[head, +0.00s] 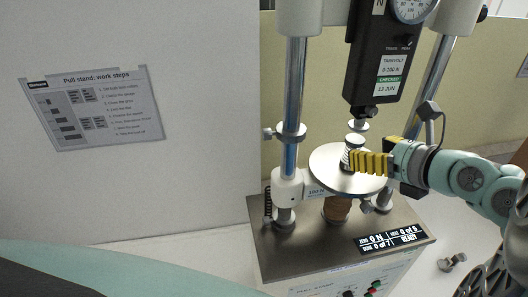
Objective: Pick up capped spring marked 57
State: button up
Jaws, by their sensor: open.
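A small capped spring (353,143) with a light cap and dark bands stands upright on the round metal plate (330,182) of the test stand. Its mark is too small to read, so I cannot tell whether it says 57. My gripper (357,159) reaches in from the right with its yellow ribbed fingers level, just above the plate. The fingers are open. The near finger covers the lower part of the spring. I cannot tell whether the fingers are around the spring or only beside it, or whether they touch it.
Chrome columns (292,100) stand either side of the plate. A small metal part (452,262) lies at right. A work-steps sheet (95,108) hangs at left.

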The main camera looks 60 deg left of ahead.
aim_at(361, 139)
jog(key=shift+a+r+p, duration=0.15)
jog(key=shift+a+p, duration=0.45)
jog(key=shift+p, duration=0.05)
jog(key=p, duration=0.1)
jog(key=a+r+p, duration=0.1)
jog(key=p, duration=0.1)
jog(key=shift+w+p, duration=0.25)
jog(key=shift+p, duration=0.05)
jog(key=shift+a+p, duration=0.2)
jog(key=shift+p, duration=0.45)
jog(key=shift+s+a+f+p, duration=0.25)
jog(key=shift+f+p, duration=0.2)
jog(key=shift+p, duration=0.65)
jog(key=w+p, duration=0.1)
jog(key=p, duration=0.2)
jog(key=shift+w+a+r, duration=0.1)
jog(key=shift+w+a, duration=0.1)
jog(key=shift+a+f+p, duration=0.25)
jog(key=shift+a+p, duration=0.1)
jog(key=shift+p, duration=0.7)
jog(key=shift+s+a+f+p, duration=0.4)
jog(key=shift+s+f+p, duration=0.1)
jog(key=shift+f+p, duration=0.15)
